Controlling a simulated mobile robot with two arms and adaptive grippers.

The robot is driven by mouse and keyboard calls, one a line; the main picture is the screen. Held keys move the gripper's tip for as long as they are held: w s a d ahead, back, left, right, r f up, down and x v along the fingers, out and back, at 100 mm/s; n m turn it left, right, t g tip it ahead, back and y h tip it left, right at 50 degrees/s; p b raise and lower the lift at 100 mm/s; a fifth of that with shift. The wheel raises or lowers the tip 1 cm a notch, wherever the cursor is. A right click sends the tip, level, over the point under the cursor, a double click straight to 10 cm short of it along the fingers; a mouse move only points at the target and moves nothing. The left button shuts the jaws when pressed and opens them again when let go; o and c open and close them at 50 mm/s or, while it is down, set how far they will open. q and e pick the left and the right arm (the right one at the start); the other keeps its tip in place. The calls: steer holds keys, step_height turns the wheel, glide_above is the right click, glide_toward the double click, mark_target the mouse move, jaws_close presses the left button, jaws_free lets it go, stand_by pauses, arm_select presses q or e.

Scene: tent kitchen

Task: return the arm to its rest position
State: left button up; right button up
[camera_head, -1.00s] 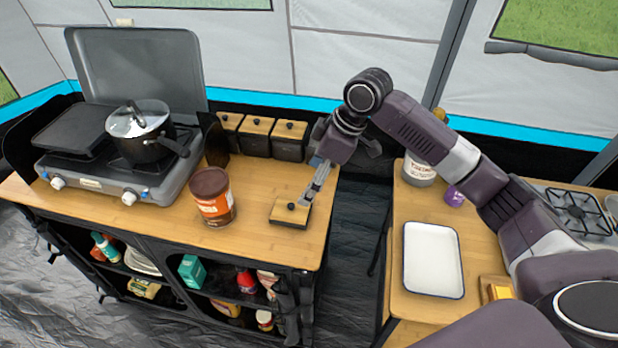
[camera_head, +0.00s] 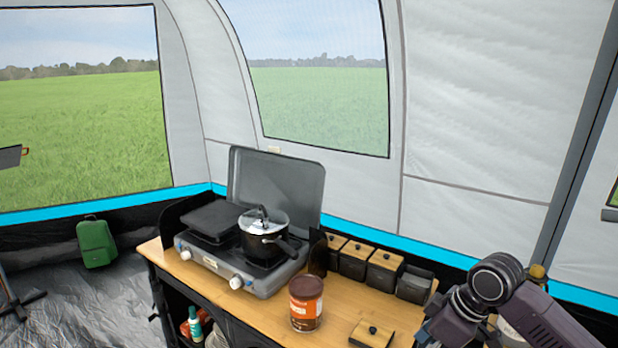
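My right arm (camera_head: 505,300) comes in from the lower right, bent above the right end of the counter. Its gripper (camera_head: 430,336) is at the bottom edge of the head view, partly cut off and dark, so I cannot tell whether its fingers are open. A square wooden lid with a black knob (camera_head: 372,333) lies on the counter to the left of the gripper, apart from it. My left gripper is not in view.
The wooden counter (camera_head: 258,316) carries a camping stove (camera_head: 264,284) with a lidded pot (camera_head: 262,240), a brown tin (camera_head: 306,303), lidded canisters (camera_head: 354,262) and an open canister (camera_head: 414,287).

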steer(key=s+a+f+m, duration=0.2)
steer(key=s+a+f, duration=0.7)
steer(key=s+f, duration=0.45)
steer(key=s+d+f+m+t+h, duration=0.15)
steer(key=s+d+m, duration=0.25)
steer(key=s, duration=0.4)
steer(key=s+d+f+m+g+h, duration=0.1)
steer(key=s+d+m+h, duration=0.2)
steer(key=s, duration=0.5)
step_height(320, 180, down, 26)
steer(key=s+y, duration=0.1)
steer(key=s, duration=0.1)
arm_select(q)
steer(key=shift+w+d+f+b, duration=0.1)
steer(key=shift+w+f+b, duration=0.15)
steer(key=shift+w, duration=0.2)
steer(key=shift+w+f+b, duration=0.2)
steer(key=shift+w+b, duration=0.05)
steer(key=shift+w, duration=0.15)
arm_select(e)
steer(key=s+d+f+g, duration=0.1)
steer(key=s+d+f, duration=0.1)
steer(key=s+f, duration=0.6)
steer(key=s+d+f+g, duration=0.1)
steer(key=s+d+f, duration=0.1)
steer(key=s+f, duration=0.7)
